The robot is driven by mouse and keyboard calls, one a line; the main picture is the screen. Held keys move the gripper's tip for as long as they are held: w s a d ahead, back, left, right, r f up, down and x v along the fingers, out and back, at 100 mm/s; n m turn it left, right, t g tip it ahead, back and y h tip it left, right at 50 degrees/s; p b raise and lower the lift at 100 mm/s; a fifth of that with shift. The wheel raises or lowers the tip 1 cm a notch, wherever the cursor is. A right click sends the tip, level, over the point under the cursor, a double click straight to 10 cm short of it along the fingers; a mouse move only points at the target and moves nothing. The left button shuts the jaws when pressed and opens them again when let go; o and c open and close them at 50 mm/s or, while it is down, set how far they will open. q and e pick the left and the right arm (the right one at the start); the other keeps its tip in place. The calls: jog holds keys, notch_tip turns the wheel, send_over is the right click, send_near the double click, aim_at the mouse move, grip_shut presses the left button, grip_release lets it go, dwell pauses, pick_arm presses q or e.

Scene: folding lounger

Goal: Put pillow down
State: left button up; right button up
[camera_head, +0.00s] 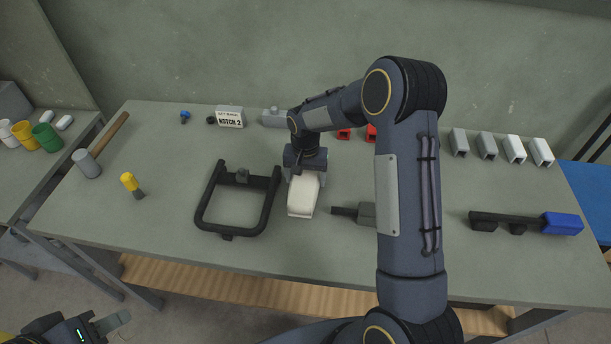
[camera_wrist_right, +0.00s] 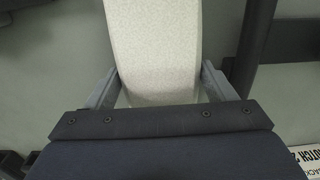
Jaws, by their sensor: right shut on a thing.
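The pillow (camera_head: 303,196) is a small cream-white padded block near the middle of the table. My right gripper (camera_head: 304,172) is shut on its far end, from above. In the right wrist view the pillow (camera_wrist_right: 155,50) lies between the two fingers of my right gripper (camera_wrist_right: 160,88). I cannot tell whether the pillow touches the tabletop. The black U-shaped frame (camera_head: 238,202) lies just left of the pillow. My left gripper (camera_head: 118,322) is at the bottom left, below the table's front edge; its jaws are too unclear to judge.
A dark grey part (camera_head: 366,214) lies right of the pillow, partly behind my right arm. A hammer (camera_head: 88,163) and yellow-handled tool (camera_head: 131,185) lie left. A white "NOTCH 2" sign (camera_head: 230,117) stands behind. A black bar with a blue end (camera_head: 562,223) is at right.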

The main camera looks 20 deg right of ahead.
jog(key=o, duration=1)
jog(key=shift+f, duration=0.1)
jog(key=shift+o, duration=0.2)
